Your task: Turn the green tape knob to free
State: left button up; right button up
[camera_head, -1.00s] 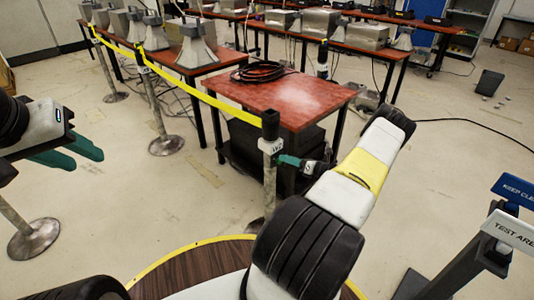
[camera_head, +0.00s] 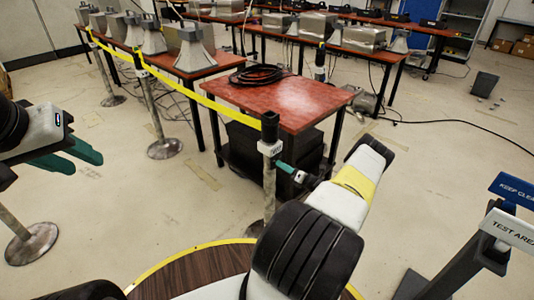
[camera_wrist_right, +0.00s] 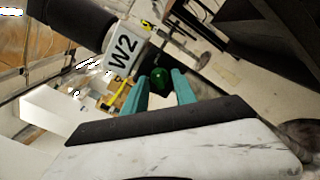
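The green knob (camera_wrist_right: 160,80) shows in the right wrist view beside the white W2 label (camera_wrist_right: 121,56) on the dark top of a stanchion post. In the head view this post (camera_head: 270,150) stands in front of the near red table, and the knob cannot be made out there. My right gripper (camera_head: 284,167) points at the post's top. In the right wrist view, the teal fingers of my right gripper (camera_wrist_right: 159,84) are apart, one on each side of the knob; contact is not clear. My left gripper (camera_head: 80,155) is open and empty at the left.
Yellow tape (camera_head: 200,98) runs from the post to other stanchions at the back left. A coiled black cable (camera_head: 259,74) lies on the red table (camera_head: 300,105). A sign stand (camera_head: 508,228) is at the right. Open floor lies between.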

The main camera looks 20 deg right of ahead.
grip_shut()
dwell(0.4)
jog(key=shift+n, duration=8.9)
grip_release()
jog(key=shift+a, duration=0.1)
